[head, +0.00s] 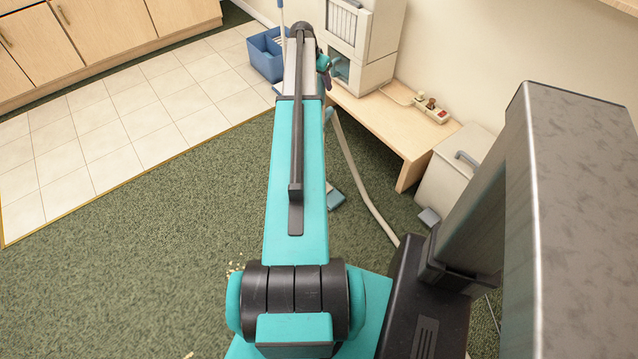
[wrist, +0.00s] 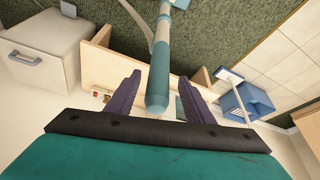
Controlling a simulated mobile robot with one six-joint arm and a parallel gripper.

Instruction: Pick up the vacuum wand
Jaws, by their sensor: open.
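The vacuum wand (wrist: 158,75) fills the middle of the wrist view, with a teal, round-ended grip and a paler section running up toward the green carpet. My gripper (wrist: 159,79) is open, with one purple finger on each side of the grip in that picture. Gaps show between the grip and both fingers, but I cannot tell its depth between them. In the head view, my gripper (head: 326,78) is small at the far end of my arm, by the desk. My arm hides most of the wand there; a teal foot (head: 336,197) shows on the carpet.
A pale hose (head: 362,185) curves over the carpet. A wooden desk (head: 385,125) carries a white machine (head: 347,75) and a small tray (head: 430,105). A white cabinet (head: 450,180) stands right. A blue bucket (head: 263,62) stands on the tiles. Carpet left of my arm is mostly open.

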